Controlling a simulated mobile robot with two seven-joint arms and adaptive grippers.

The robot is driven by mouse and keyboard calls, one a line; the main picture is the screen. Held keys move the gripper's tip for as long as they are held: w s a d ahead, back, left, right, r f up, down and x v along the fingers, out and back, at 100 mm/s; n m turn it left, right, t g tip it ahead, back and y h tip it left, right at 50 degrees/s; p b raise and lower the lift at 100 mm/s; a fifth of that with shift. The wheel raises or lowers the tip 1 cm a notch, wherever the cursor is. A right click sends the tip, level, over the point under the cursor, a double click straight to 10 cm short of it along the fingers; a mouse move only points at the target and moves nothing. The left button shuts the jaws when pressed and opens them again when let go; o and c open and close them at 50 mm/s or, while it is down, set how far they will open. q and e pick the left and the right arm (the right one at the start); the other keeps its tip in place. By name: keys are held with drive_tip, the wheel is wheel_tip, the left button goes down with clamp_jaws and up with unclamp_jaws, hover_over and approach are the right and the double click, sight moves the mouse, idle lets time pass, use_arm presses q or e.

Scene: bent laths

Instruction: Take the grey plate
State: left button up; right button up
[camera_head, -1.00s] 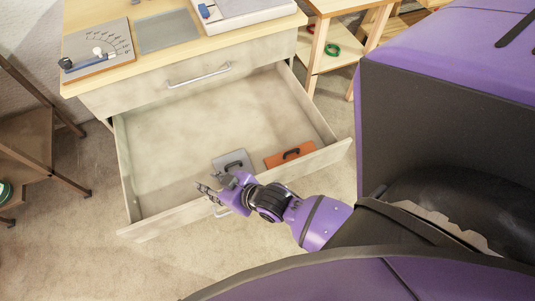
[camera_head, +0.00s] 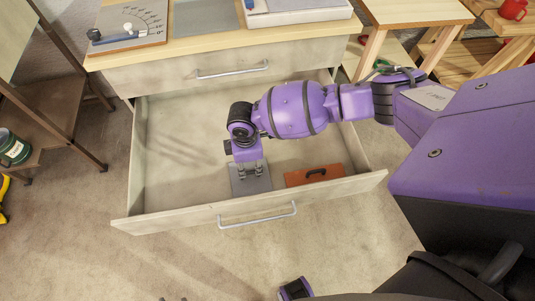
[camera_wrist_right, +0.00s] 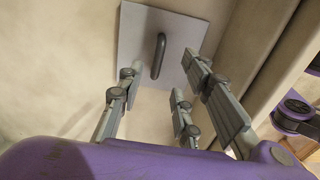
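The grey plate (camera_head: 250,185) lies flat on the floor of the open drawer, near its front wall. A dark upright handle (camera_wrist_right: 158,56) stands at its middle and shows in the right wrist view. My right gripper (camera_head: 250,172) points down over the plate. In the right wrist view my right gripper (camera_wrist_right: 160,95) has its fingers spread, with the handle ahead between them and clear of them. In the head view the gripper hides part of the plate and its handle. A small purple part of mine shows at the bottom edge; the left gripper's fingers are not clear.
An orange plate (camera_head: 314,175) with a dark handle lies just right of the grey plate. The drawer's front wall (camera_head: 250,206) rises close to both. The drawer's left part is bare. The wooden counter (camera_head: 215,43) stands above the back of the drawer.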

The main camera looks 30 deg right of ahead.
sight(249, 172)
drive_tip(key=f, duration=0.4)
drive_tip(key=f+b, duration=0.1)
drive_tip(key=f, duration=0.2)
drive_tip(key=shift+w+a+f, duration=0.1)
drive_tip(key=shift+w+a, duration=0.05)
drive_tip(key=shift+w, duration=0.2)
clamp_jaws()
